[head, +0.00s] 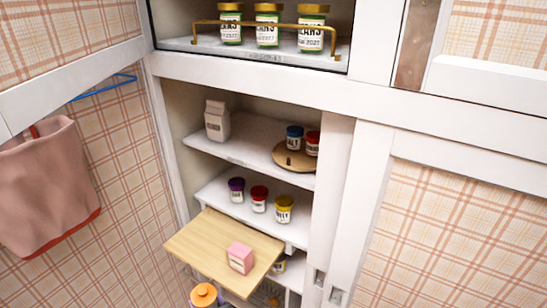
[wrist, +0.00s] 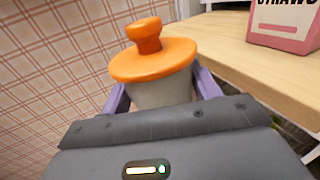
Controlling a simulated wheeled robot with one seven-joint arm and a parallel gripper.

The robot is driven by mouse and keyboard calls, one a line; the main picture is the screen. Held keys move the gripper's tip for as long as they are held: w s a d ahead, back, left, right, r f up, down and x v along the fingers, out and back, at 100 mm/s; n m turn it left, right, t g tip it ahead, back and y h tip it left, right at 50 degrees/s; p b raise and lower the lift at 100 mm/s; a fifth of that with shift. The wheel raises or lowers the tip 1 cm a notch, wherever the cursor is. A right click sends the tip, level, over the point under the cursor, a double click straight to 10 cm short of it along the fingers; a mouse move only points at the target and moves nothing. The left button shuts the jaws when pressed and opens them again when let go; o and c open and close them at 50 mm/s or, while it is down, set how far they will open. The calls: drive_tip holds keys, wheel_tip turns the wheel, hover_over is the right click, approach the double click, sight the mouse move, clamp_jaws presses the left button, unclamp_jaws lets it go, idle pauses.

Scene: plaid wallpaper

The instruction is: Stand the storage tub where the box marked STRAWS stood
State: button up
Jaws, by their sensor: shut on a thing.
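The storage tub (wrist: 160,92) has a pale grey body and an orange lid with a knob. In the head view its orange lid (head: 204,294) shows at the bottom edge, left of and below the wooden pull-out board (head: 205,240). My gripper (wrist: 161,96) has purple fingers on both sides of the tub's body and is shut on it. The tub looks about upright, beside the board and off it. The pink box marked STRAWS (head: 240,258) stands on the board near its front right part. It also shows in the wrist view (wrist: 284,24), cut by the frame.
Behind the board, a shelf holds purple, red and yellow jars (head: 259,198). The shelf above holds a carton (head: 217,120) and a round turntable (head: 288,160) with two jars. Jars stand behind a brass rail (head: 265,24) on top. The board's left part is bare.

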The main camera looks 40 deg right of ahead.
drive_tip(key=shift+d, duration=0.35)
drive_tip(key=shift+r, duration=0.1)
